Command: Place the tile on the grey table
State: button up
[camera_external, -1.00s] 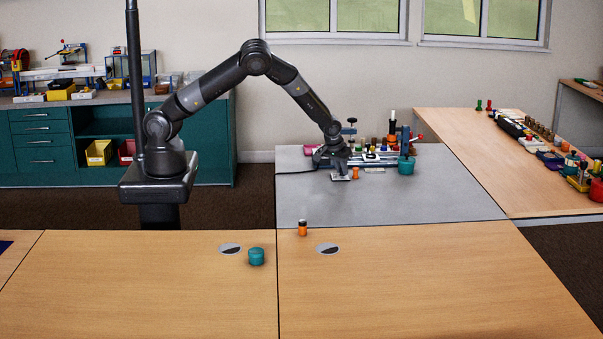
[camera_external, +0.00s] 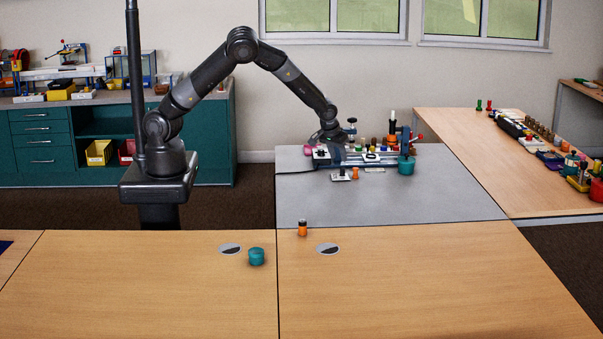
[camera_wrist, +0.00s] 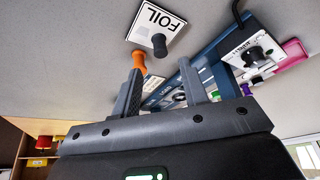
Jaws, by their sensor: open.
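The white tile (camera_external: 341,177) with a dark knob lies on the grey table (camera_external: 390,205), in front of the blue-framed equipment. In the wrist view the tile (camera_wrist: 157,19) shows the word FOIL and seems to lie flat on the grey surface (camera_wrist: 60,60). My gripper (camera_external: 331,138) is raised above and behind the tile, clear of it. In the wrist view my gripper (camera_wrist: 161,68) has its two fingers spread apart with nothing held between them.
A blue-framed rig (camera_external: 345,160) and a teal container (camera_external: 406,166) stand behind. A second white tile with a black knob (camera_wrist: 255,55) sits on the rig. The grey table's front is clear.

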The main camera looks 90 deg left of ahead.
jog(key=s+d+r+m+t+h, duration=0.1)
jog(key=s+d+r+m+h, duration=0.15)
jog(key=s+r, duration=0.85)
jog(key=s+d+r+m+h, duration=0.2)
jog(key=s+d+r, duration=0.2)
jog(key=s+r, duration=0.7)
jog(key=s+d+r+m, duration=0.1)
jog(key=s+r+m, duration=0.1)
jog(key=s, duration=0.7)
jog(key=s+d+r+m+t+y, duration=0.1)
jog(key=s+r, duration=0.3)
jog(key=s, duration=0.4)
jog(key=shift+s+d+r+m, duration=0.2)
jog(key=shift+s+d+m, duration=0.2)
jog(key=shift+m, duration=0.35)
